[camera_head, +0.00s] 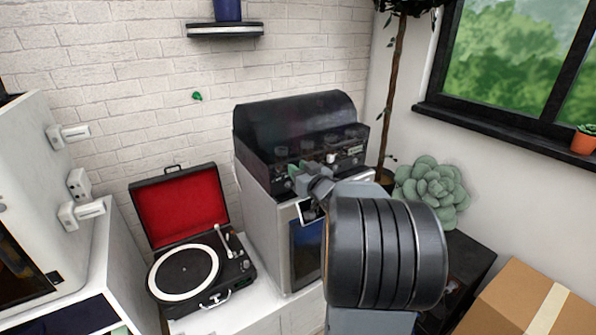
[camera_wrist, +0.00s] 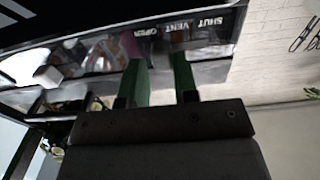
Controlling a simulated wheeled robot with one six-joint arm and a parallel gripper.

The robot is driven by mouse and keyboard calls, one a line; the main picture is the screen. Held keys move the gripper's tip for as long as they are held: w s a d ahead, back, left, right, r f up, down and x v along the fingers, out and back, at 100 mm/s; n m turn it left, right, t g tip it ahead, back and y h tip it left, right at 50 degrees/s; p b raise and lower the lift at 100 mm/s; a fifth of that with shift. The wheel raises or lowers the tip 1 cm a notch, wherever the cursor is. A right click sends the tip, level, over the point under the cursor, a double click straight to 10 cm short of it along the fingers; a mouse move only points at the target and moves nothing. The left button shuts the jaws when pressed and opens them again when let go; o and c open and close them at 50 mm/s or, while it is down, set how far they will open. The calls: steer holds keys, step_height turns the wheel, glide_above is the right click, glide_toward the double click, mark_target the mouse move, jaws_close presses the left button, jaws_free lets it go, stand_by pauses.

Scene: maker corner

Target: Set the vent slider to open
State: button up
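A silver machine (camera_head: 262,222) with a dark, see-through curved hood (camera_head: 290,118) stands against the brick wall. In the wrist view a dark strip (camera_wrist: 232,30) carries the words SHUT, VENT and OPEN, upside down, with SHUT at the right and OPEN at the left. My gripper (camera_head: 312,172) is in front of the machine's upper front. Its two green fingers (camera_wrist: 160,76) are apart and point at the panel near the OPEN end of the label. I cannot make out the slider's handle or its position. I cannot tell whether the fingers touch anything.
A record player (camera_head: 185,270) with a red-lined lid is open on the white counter at left. A white cabinet (camera_head: 30,165) with protruding handles stands further left. A succulent (camera_head: 432,188), a tree trunk (camera_head: 393,95) and a cardboard box (camera_head: 515,300) are at right.

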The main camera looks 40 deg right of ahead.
steer(key=o, duration=0.3)
steer(key=s, duration=1.3)
steer(key=shift+s+a+p, duration=0.35)
steer(key=shift+s+a, duration=0.05)
